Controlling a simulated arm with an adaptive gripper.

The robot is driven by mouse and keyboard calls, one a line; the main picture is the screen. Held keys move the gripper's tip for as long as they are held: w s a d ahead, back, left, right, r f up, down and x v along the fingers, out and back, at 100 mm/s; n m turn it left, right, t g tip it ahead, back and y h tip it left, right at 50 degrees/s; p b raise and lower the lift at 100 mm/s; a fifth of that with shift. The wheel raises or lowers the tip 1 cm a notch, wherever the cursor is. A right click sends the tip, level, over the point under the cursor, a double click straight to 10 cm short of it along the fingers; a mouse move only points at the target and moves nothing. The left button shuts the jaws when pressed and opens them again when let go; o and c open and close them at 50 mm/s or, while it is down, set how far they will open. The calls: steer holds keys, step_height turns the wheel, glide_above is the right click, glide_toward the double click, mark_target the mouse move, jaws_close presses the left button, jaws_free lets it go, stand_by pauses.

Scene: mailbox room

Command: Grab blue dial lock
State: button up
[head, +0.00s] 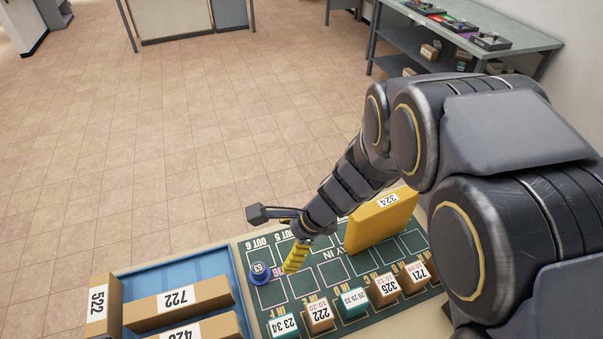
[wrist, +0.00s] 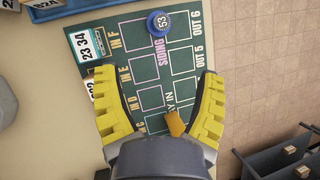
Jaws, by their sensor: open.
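The blue dial lock (head: 259,272), a round blue piece with a white face marked 53, stands on the dark green board (head: 331,270) near its left edge. In the wrist view the blue dial lock (wrist: 160,22) is at the top centre, beside the word SIDING. My gripper (head: 292,262) is above the board, just right of the lock in the head view. In the wrist view the yellow fingers of my gripper (wrist: 163,95) are spread wide and empty, with the lock beyond their tips. Nothing hides the lock.
Several numbered boxes, among them 222 (head: 320,314) and 325 (head: 382,289), line the board's near side. A yellow block marked 324 (head: 382,221) stands at the board's right. A blue tray (head: 216,264) with cartons adjoins the board's left. A shelved table (head: 475,34) is behind.

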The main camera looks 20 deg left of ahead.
mark_target(260, 270)
steer(key=a+f+m, duration=0.1)
steer(key=f, duration=0.2)
steer(key=a+f+m, duration=0.2)
steer(key=f, duration=0.1)
steer(key=a+f+m+h, duration=0.1)
steer(key=a+f, duration=0.1)
steer(key=f, duration=0.1)
steer(key=shift+s+m, duration=0.15)
steer(key=shift+m, duration=0.25)
steer(key=shift+a+f+t, duration=0.15)
steer(key=shift+a+f, duration=0.1)
steer(key=shift+f, duration=0.3)
steer(key=shift+a+f+t, duration=0.15)
steer(key=shift+a+f, duration=0.05)
steer(key=shift+f, duration=0.3)
steer(key=x, duration=0.4)
steer(key=shift+s+d+f, duration=0.15)
steer(key=shift+s+f, duration=0.15)
steer(key=shift+s, duration=0.1)
steer(key=shift+w+f, duration=0.1)
steer(key=shift+f, duration=0.2)
steer(key=c, duration=1.2)
